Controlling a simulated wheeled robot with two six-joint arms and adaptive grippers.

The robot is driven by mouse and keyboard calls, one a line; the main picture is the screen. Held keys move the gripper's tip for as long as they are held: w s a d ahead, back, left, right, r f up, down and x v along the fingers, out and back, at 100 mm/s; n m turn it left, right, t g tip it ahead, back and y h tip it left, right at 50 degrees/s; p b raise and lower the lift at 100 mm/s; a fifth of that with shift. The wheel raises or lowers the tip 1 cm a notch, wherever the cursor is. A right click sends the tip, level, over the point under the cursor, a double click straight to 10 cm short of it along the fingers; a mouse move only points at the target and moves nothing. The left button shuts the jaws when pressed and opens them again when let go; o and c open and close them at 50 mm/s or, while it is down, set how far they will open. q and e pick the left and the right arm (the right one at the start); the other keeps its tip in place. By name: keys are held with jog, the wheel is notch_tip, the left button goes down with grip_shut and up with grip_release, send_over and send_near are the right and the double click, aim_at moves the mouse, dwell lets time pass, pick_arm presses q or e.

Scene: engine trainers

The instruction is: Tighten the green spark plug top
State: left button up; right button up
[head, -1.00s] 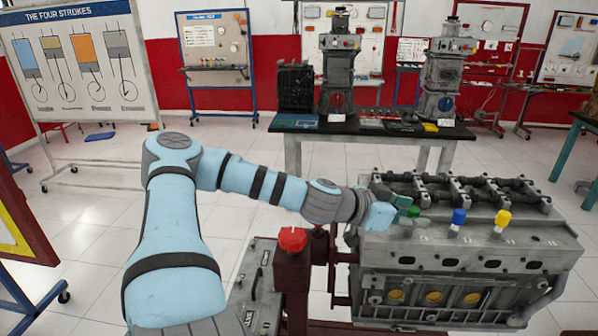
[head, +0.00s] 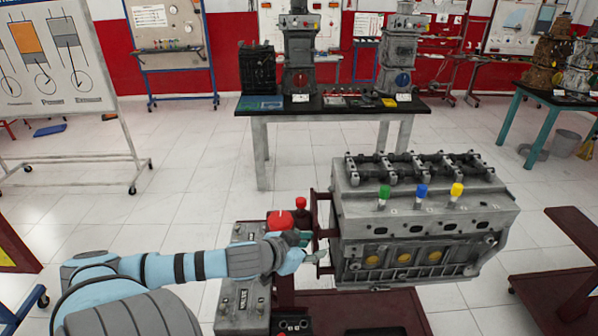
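The green spark plug top (head: 384,192) stands upright at the left end of a row on top of the grey engine block (head: 418,218). A blue top (head: 421,191) and a yellow top (head: 456,190) stand to its right. My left gripper (head: 312,248) is left of and below the green top, clear of it, near the block's left end. Its two fingers look spread apart, with nothing visible between them. Whether it touches the dark red stand bracket is hard to tell. My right gripper is not in view.
A control box (head: 240,295) with a large red knob (head: 280,220) stands left of the engine, close to my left arm. A dark table (head: 345,112) with engine models is behind. A dark red stand (head: 565,265) is at the right. Tiled floor lies open between.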

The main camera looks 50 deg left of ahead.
pick_arm(q)
jog(key=s+d+f+g+y, duration=0.1)
jog(key=s+f+g, duration=0.1)
jog(key=s+f, duration=0.3)
notch_tip(320, 180, down, 2)
jog(key=shift+d+f, duration=0.15)
jog(key=shift+f, duration=0.1)
jog(key=shift+s, duration=0.1)
